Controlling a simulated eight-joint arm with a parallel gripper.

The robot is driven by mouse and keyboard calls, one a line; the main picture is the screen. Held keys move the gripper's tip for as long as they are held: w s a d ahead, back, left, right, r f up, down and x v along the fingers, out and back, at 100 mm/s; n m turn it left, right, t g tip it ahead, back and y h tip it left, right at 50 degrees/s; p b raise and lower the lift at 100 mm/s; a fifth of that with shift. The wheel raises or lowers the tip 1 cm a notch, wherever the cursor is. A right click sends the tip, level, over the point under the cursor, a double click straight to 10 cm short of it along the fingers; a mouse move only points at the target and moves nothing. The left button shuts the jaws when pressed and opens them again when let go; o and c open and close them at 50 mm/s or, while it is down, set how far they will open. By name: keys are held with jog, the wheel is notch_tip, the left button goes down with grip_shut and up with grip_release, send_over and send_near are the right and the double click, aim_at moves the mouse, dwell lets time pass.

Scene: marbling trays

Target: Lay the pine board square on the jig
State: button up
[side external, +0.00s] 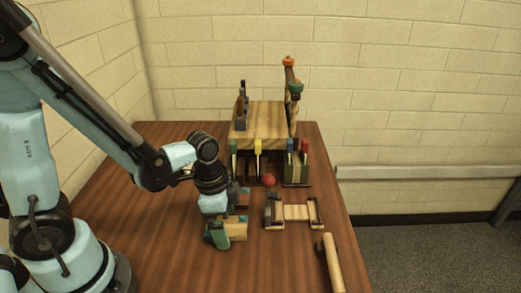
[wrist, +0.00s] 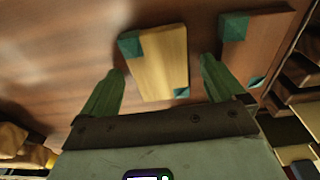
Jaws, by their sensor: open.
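The pine board (side external: 238,230), pale with teal corners, lies on the table. In the wrist view the pine board (wrist: 163,65) shows between the two green fingers of my gripper (wrist: 161,66), slightly tilted to them. My gripper (side external: 221,238) is open, low over the table at the board; its arm hides part of that area. I cannot tell whether the fingers touch the board. A low wooden frame with two upright end rails (side external: 294,212), seemingly the jig, stands to the right, apart from the board.
A darker brown board (wrist: 252,48) with teal corners lies right of the pine board. A red ball (side external: 269,180) sits behind the frame. A pale wooden roller (side external: 332,262) lies at front right.

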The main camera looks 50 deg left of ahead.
jog(key=c, duration=1.2)
jog(key=shift+c, duration=0.2)
jog(key=shift+r, duration=0.2)
